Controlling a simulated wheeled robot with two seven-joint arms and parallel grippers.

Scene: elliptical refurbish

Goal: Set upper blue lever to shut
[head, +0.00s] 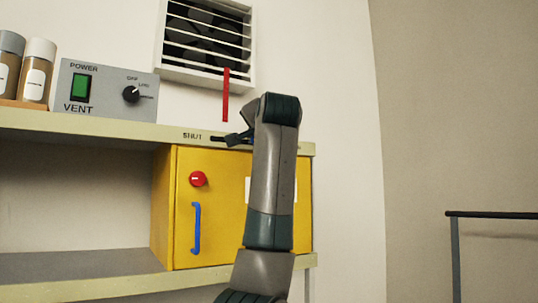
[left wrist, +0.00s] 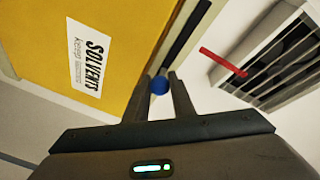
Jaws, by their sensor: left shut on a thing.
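The upper blue lever shows as a round blue knob (left wrist: 159,86) in the left wrist view. My left gripper (left wrist: 162,82) is shut on it, with one dark finger on each side. In the head view my left gripper (head: 236,138) is at the shelf's front edge, just right of the word SHUT (head: 192,136); the knob is hidden there. A dark slot (head: 217,138) shows between the label and the gripper. A dark strip (left wrist: 187,35) also runs beyond the fingers in the left wrist view. My right gripper is not in view.
A yellow cabinet (head: 225,220) with a red knob (head: 197,179) and a blue handle (head: 196,228) sits under the shelf (head: 90,124). A vent control box (head: 110,90) and jars (head: 38,70) stand on top. A red strip (head: 226,95) hangs from the wall vent (head: 160,45).

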